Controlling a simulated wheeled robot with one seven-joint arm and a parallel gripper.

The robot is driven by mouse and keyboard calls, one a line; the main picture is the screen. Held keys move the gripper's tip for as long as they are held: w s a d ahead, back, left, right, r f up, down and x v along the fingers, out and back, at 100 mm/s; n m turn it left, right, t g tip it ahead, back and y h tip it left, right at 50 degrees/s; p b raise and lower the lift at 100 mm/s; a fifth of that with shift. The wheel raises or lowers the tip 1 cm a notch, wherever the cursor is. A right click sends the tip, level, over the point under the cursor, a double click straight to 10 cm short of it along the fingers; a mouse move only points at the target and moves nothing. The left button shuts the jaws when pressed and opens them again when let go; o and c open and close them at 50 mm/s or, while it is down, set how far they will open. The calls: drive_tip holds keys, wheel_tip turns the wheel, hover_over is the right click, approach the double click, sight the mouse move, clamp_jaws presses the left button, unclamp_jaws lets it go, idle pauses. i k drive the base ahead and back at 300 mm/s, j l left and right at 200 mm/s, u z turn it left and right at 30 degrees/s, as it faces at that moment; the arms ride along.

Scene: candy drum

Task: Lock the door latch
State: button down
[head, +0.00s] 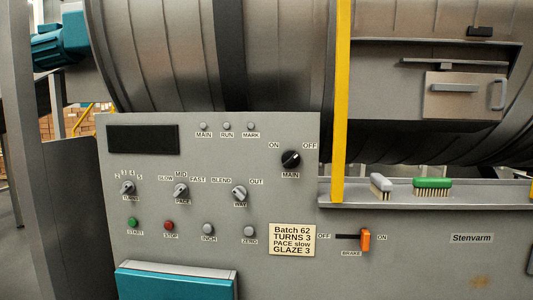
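A grey square door (452,104) sits on the drum's flat panel at the right of the head view. A short horizontal bar (455,86) is on its face, and an upright looped handle (497,95) is at its right edge. A long thin bar (428,63) lies nearly level just above the door. I cannot tell for sure which of these is the latch, or whether it is locked. A small dark block (480,31) is higher on the panel. My gripper is not in view.
A yellow post (341,105) stands left of the door. A ledge (350,193) below the drum holds a grey brush (381,185) and a green brush (432,187). The control panel (260,205) with knobs and buttons fills the lower left.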

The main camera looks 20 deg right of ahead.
sight(445, 88)
drive_tip(key=z, duration=1.35)
